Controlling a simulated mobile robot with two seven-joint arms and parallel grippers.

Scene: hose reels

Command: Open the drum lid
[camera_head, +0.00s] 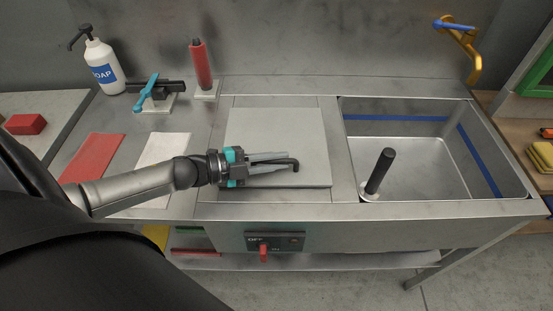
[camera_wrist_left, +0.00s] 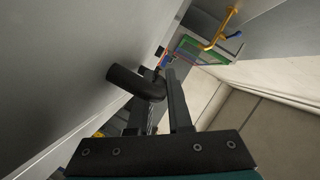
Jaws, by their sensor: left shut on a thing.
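The drum lid (camera_head: 276,132) is a pale grey square panel set in the steel bench. It looks flat or nearly flat in the head view; I cannot tell whether it is slightly raised. A dark bar handle (camera_head: 295,166) sits near its front edge. My left gripper (camera_head: 282,164) reaches in from the left over the front of the lid and is shut on the handle. In the left wrist view the black curved handle (camera_wrist_left: 130,81) runs to between the fingers (camera_wrist_left: 158,92), which hide part of it. My right gripper is not in view.
A sink basin (camera_head: 405,160) with an upright black lever (camera_head: 380,170) lies right of the lid. A soap bottle (camera_head: 103,65), a blue-handled tool (camera_head: 147,91) and a red cylinder (camera_head: 200,64) stand at the back left. A switch box (camera_head: 273,242) with a red lever is on the front.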

